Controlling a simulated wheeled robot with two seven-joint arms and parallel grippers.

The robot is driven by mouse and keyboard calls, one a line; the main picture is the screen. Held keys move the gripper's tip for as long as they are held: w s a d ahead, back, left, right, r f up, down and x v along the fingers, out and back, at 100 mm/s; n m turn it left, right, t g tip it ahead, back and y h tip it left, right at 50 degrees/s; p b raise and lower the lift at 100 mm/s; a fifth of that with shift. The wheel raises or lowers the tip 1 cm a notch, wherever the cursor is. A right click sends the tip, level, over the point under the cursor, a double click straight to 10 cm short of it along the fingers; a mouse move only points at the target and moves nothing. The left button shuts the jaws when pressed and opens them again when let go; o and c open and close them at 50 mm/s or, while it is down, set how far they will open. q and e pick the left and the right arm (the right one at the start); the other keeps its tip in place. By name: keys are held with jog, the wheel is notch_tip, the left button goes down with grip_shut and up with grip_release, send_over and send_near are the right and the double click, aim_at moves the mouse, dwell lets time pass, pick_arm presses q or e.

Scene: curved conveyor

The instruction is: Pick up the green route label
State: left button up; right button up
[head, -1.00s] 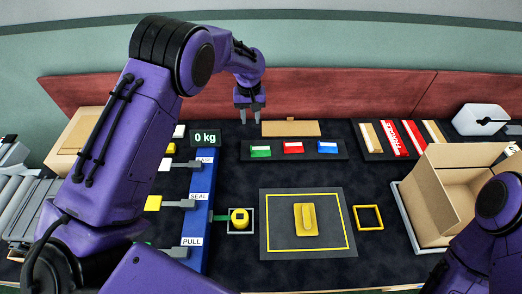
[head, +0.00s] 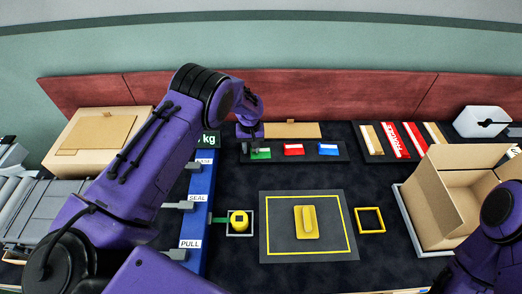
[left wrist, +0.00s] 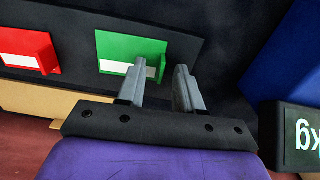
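The green route label (head: 260,154), a green block with a white strip, sits at the left end of a dark holder (head: 333,156), beside a red label (head: 293,149) and a blue label (head: 328,149). My left gripper (head: 250,147) is just above and behind the green label. In the left wrist view the open fingers (left wrist: 161,88) overlap the right end of the green label (left wrist: 120,46); one finger is in front of its white strip, the other beyond its edge. Contact cannot be told. My right gripper is out of view.
A blue rail with pull tabs (head: 197,225) and a kg display (head: 207,139) stand left of the holder. A framed black mat with a yellow block (head: 306,222) lies in front. An open carton (head: 440,205) stands right. A red backboard (head: 330,95) is behind.

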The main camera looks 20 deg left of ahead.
pick_arm(q)
jog(key=shift+f, duration=0.2)
grip_shut()
